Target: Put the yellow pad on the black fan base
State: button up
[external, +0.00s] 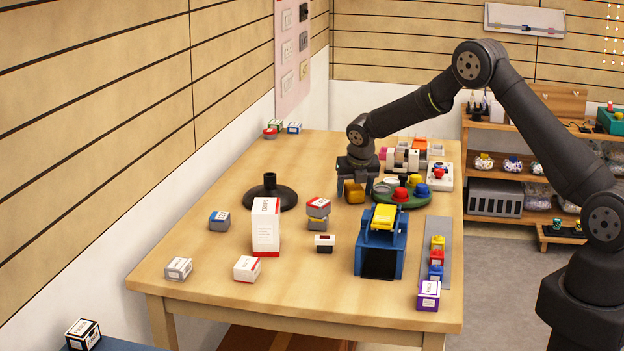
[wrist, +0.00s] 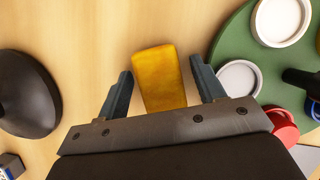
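The yellow pad (external: 353,193) is a small mustard-yellow block on the wooden table, below my gripper. In the wrist view the yellow pad (wrist: 163,80) lies between the two fingers, with a gap on each side. My gripper (external: 357,188) points down and is open; its fingers (wrist: 161,68) straddle the pad without visibly touching it. The black fan base (external: 270,194) is a round disc with a short central post, standing on the table to the left of my gripper. Part of the fan base (wrist: 25,95) shows at the left edge of the wrist view.
A green round tray (external: 402,201) with red, blue and yellow knobs and pale dishes stands close right of my gripper. A blue device with a yellow top (external: 384,215) and small boxes (external: 318,207) stand nearer the front. The table between pad and fan base looks clear.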

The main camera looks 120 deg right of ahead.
jog(key=v, duration=1.1)
jog(key=shift+r, duration=0.2)
jog(key=shift+a+r, duration=0.25)
jog(key=shift+r, duration=0.2)
jog(key=shift+c, duration=1.1)
